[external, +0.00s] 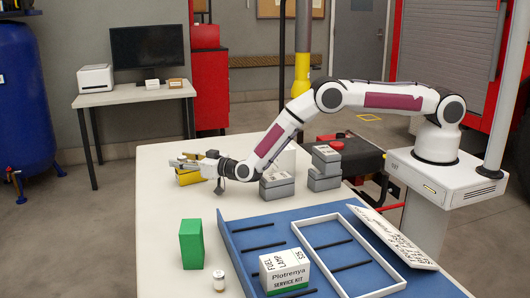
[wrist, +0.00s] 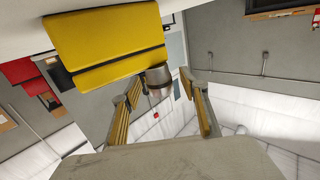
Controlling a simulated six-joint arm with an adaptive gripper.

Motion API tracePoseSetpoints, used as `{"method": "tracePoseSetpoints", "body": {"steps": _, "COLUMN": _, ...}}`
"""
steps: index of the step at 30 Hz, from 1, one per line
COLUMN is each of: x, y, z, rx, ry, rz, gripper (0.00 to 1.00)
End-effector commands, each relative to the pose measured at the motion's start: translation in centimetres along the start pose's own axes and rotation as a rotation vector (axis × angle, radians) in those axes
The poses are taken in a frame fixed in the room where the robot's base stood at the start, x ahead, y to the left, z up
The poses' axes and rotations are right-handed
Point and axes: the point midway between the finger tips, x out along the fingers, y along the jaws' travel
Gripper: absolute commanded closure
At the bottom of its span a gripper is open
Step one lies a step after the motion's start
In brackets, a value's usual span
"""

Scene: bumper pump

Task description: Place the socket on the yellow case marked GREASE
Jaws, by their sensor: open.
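A yellow case (external: 190,180) lies at the far left end of the white table, beneath my gripper (external: 181,162). In the wrist view the yellow case (wrist: 105,42) fills the upper left, and a dark band crosses it. Its GREASE marking cannot be read. A grey metal socket (wrist: 158,78) shows at the case's edge, between the tips of my gripper (wrist: 158,91). The socket appears to rest against the case, in the tilted view. My fingers are spread, with a visible gap on each side of the socket. The socket cannot be made out in the external view.
Grey cases (external: 277,186) and a grey stack (external: 325,167) stand near my arm. A green block (external: 192,244), a small jar (external: 218,280) and a white service kit box (external: 285,270) are nearer the front. A blue tray (external: 240,236) holds a white frame. The table's left middle is clear.

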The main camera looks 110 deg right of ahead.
Motion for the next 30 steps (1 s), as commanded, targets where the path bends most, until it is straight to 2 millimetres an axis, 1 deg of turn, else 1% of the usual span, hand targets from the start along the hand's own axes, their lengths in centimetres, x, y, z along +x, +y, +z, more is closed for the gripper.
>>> {"method": "tracePoseSetpoints", "body": {"steps": 18, "x": 0.20, "y": -0.01, "z": 0.00, "rx": 0.000, "ry": 0.000, "rz": 0.000, "gripper": 0.56}}
{"method": "tracePoseSetpoints", "body": {"steps": 20, "x": 0.20, "y": -0.01, "z": 0.00, "rx": 0.000, "ry": 0.000, "rz": 0.000, "gripper": 0.72}}
{"method": "tracePoseSetpoints", "body": {"steps": 21, "x": 0.20, "y": -0.02, "z": 0.00, "rx": 0.000, "ry": 0.000, "rz": 0.000, "gripper": 0.82}}
{"method": "tracePoseSetpoints", "body": {"steps": 23, "x": 0.20, "y": -0.02, "z": 0.00, "rx": 0.000, "ry": 0.000, "rz": 0.000, "gripper": 0.98}}
{"method": "tracePoseSetpoints", "body": {"steps": 24, "x": 0.20, "y": -0.02, "z": 0.00, "rx": 0.000, "ry": 0.000, "rz": 0.000, "gripper": 1.00}}
{"method": "tracePoseSetpoints", "body": {"steps": 30, "x": 0.21, "y": -0.02, "z": -0.09, "rx": 0.000, "ry": 0.002, "rz": 0.000, "gripper": 1.00}}
